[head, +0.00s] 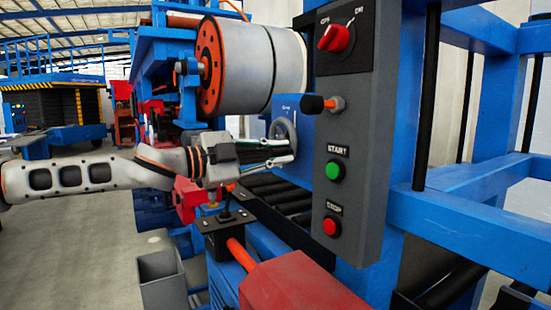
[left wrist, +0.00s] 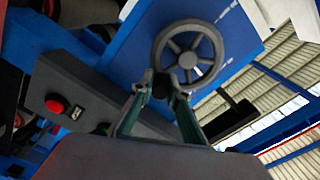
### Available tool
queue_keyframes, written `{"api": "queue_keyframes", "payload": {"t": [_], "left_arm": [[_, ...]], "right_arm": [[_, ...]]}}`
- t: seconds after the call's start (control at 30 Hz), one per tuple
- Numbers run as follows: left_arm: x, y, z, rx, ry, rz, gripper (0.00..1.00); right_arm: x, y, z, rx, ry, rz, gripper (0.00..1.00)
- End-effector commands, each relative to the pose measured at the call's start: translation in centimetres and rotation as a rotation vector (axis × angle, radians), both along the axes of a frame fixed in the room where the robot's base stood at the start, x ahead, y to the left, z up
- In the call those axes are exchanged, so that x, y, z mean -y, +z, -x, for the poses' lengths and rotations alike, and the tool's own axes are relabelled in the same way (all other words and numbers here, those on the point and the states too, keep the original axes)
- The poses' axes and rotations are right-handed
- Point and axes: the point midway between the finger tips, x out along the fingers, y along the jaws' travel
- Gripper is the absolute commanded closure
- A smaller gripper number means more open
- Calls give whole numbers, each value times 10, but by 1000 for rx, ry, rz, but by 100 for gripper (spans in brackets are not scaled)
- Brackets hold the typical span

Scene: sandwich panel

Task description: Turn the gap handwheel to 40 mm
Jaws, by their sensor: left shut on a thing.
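The gap handwheel (head: 284,133) is a grey spoked wheel on a blue plate on the machine, left of the control panel. In the left wrist view the handwheel (left wrist: 188,58) shows its whole rim and spokes. My left gripper (head: 292,150) reaches in from the left, its fingers at the lower part of the wheel. In the left wrist view the fingertips of my left gripper (left wrist: 160,88) are closed around a dark knob (left wrist: 162,84) at the wheel's lower left rim. I cannot read a gap value. My right gripper is not in view.
The grey control panel (head: 348,205) stands close to the right, with a red selector (head: 335,38), a lever with a black knob (head: 313,104), a green start button (head: 334,170) and a red stop button (head: 331,226). A large roll (head: 258,66) hangs above my left arm. Black rollers (head: 275,187) lie below.

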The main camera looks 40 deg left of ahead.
Motion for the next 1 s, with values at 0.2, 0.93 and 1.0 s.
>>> {"api": "queue_keyframes", "payload": {"t": [0.2, 0.93, 1.0], "left_arm": [[2, 14, 2, -70, -1, 183, 100], [-1, 31, 0, -193, 0, 486, 100], [-1, 32, 0, -195, 0, 489, 100]], "right_arm": [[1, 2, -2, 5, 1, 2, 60], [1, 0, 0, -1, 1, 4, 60], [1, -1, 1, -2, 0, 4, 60]]}}
